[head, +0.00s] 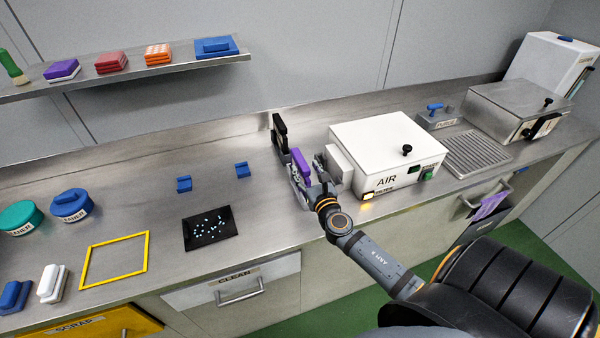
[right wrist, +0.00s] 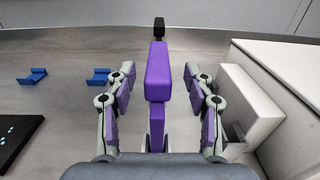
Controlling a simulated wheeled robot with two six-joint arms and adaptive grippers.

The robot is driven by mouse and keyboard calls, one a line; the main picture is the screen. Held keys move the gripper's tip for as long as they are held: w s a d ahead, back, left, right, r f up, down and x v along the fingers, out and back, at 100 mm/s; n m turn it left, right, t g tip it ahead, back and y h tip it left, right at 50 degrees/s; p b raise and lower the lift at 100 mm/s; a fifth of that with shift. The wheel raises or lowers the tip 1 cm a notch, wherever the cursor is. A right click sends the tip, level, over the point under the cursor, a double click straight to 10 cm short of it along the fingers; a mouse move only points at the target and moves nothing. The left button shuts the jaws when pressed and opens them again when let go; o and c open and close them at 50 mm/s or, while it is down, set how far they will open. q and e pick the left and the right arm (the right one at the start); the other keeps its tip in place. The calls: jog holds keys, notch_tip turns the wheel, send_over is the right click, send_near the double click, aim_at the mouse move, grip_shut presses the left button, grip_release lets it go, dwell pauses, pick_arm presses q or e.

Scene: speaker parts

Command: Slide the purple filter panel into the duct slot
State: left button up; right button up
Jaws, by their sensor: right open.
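The purple filter panel (head: 301,166) stands upright on the counter, left of the white AIR box (head: 385,145); its purple top shows in the right wrist view (right wrist: 158,76). My right gripper (head: 307,184) is open around it, one finger on each side, with gaps visible between the fingers and the panel. The panel's lower part is hidden by the gripper. A white housing (head: 340,164) juts from the box's left side and also shows in the right wrist view (right wrist: 250,105). I cannot make out the duct slot clearly. My left gripper is not in view.
A black-handled upright piece (head: 279,131) stands just behind the panel. Two blue brackets (head: 184,184) and a black mat (head: 210,229) lie to the left. A metal grille (head: 477,153) lies right of the box. The counter between brackets and panel is clear.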

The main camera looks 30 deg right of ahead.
aim_at(300, 158)
jog(key=shift+p+x, duration=0.5)
jog(key=shift+x, duration=2.3)
jog(key=shift+s+a+r, duration=0.1)
jog(key=shift+s+r, duration=0.1)
jog(key=c, duration=0.3)
grip_shut()
